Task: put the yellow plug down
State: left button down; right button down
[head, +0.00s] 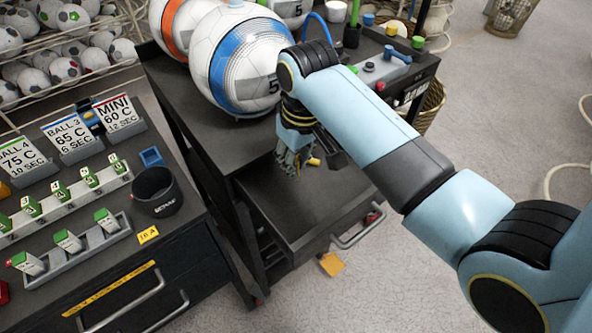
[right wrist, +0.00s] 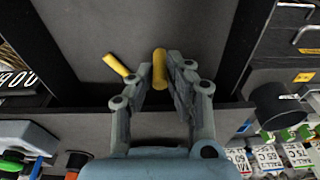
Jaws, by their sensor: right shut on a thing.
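The yellow plug (right wrist: 160,70) is upright between the fingertips of my right gripper (right wrist: 159,78) in the right wrist view. A second yellow piece (right wrist: 117,65) lies beside the fingers on the dark surface, apart from the plug. In the head view my right gripper (head: 292,160) points down over the open drawer (head: 320,195) of the dark bench. A yellow piece (head: 314,161) shows just right of the fingers there; the held plug is mostly hidden by the fingers. I cannot tell whether the plug touches the surface. My left gripper is not in view.
A large blue and white ball (head: 240,60) stands on the bench top beside my right arm. A panel with coloured knobs (head: 385,70) is behind the arm. A black cup (head: 157,192) and label stands are on the left cabinet. The drawer's front part is clear.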

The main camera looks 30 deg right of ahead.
notch_tip(320, 180, down, 4)
jog(key=shift+r+p, duration=0.25)
jog(key=shift+p, duration=0.05)
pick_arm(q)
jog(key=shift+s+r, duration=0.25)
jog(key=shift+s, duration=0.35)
pick_arm(e)
jog(key=shift+f, duration=0.2)
jog(key=c, duration=1.3)
grip_release()
pick_arm(q)
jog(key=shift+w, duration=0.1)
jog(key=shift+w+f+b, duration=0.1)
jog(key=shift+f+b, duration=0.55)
jog(key=shift+b, duration=0.05)
pick_arm(e)
jog(key=r, duration=0.4)
jog(key=s+r, duration=0.1)
jog(key=r, duration=0.7)
jog(key=shift+s+r, duration=0.1)
jog(key=shift+s, duration=0.15)
